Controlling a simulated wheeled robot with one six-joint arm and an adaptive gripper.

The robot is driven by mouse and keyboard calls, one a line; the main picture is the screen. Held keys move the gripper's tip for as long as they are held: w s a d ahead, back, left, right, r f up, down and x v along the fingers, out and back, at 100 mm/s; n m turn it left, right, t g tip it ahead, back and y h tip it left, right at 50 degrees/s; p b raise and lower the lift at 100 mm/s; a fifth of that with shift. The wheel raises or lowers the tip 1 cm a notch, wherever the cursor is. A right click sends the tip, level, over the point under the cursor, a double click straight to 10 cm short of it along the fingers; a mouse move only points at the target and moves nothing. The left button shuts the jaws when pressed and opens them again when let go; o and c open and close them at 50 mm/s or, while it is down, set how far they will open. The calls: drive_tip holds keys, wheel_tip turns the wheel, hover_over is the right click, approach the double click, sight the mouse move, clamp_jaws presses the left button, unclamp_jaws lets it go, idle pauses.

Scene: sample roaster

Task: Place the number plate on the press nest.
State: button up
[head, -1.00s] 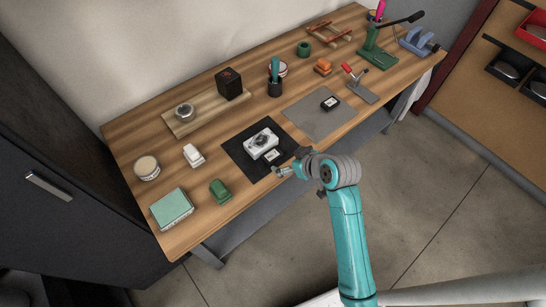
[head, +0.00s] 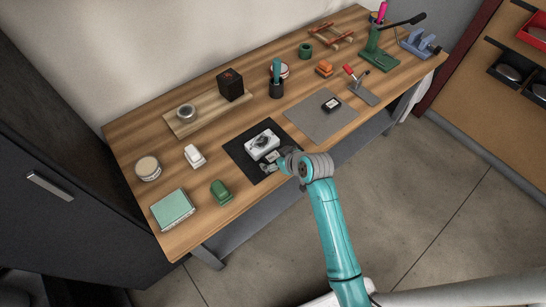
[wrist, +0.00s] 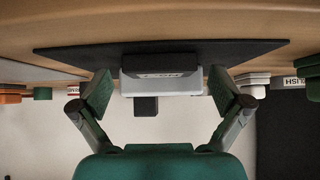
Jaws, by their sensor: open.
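A small dark block with a white label (head: 272,157), which looks like the number plate, lies on the black mat (head: 240,150) in front of a white box with a round dark top (head: 262,146). The wrist view is upside down; there the dark block (wrist: 160,60) sits before the white box (wrist: 160,85). My gripper (head: 270,166) is at the mat's front edge, close to the block. In the wrist view my gripper (wrist: 160,90) is open, one finger to each side, with nothing held. I cannot tell for sure which thing is the press nest.
A green block (head: 221,190) and pale green box (head: 172,209) are at left. Bare wood lies between.

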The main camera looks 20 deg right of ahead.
drive_tip(key=shift+r, duration=0.1)
drive_tip(key=c, duration=1.5)
